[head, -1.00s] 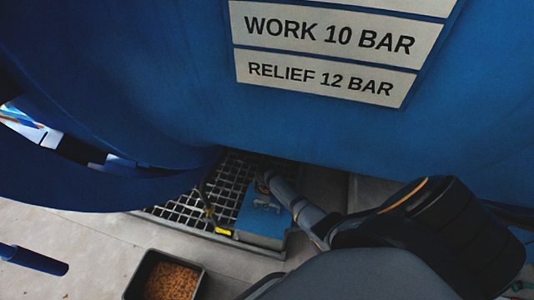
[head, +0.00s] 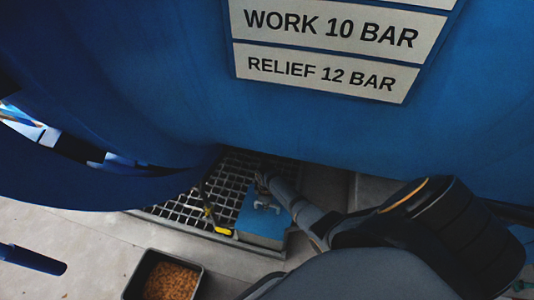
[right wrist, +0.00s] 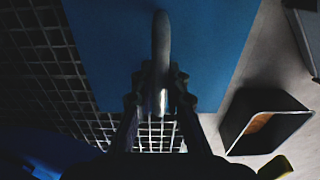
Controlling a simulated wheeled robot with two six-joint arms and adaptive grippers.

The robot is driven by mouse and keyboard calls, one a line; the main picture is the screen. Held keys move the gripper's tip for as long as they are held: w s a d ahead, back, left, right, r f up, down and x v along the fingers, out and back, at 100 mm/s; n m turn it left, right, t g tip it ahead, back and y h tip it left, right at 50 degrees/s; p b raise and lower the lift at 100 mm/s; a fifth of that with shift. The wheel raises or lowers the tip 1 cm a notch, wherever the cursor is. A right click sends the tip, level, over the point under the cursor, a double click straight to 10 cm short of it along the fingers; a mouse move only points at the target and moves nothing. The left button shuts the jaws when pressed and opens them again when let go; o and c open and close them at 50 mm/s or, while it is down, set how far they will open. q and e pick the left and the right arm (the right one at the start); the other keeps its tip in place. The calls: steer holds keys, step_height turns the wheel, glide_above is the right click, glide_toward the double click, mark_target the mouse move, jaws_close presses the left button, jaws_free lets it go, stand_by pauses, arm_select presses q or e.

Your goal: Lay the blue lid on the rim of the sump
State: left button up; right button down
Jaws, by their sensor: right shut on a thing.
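The blue lid (head: 258,210) shows in the head view over the right end of a floor grating, with a small grey fitting on top. In the right wrist view the lid (right wrist: 210,45) fills the upper middle. My right gripper (head: 264,182) is at its far edge. In the right wrist view the gripper (right wrist: 160,92) is shut on a grey rounded bar, seemingly the lid's handle. I cannot make out the sump's rim apart from the grating frame, nor whether the lid touches it. My left gripper is not in view.
The grating (head: 180,210) lies beneath the large blue vessel (head: 330,130). A yellow-ended thing (head: 222,231) lies beside the lid. A black bin (head: 150,262) with orange-brown bits stands in front. A blue rod end (head: 32,260) shows at left. Bare floor (head: 70,225) lies at left.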

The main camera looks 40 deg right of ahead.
steer(key=shift+w+f+b, duration=0.1)
steer(key=shift+f+b, duration=0.4)
steer(key=shift+f, duration=0.2)
steer(key=c, duration=1.3)
jaws_free()
steer(key=shift+f, duration=0.1)
step_height(320, 180, up, 8)
steer(key=shift+f, duration=0.15)
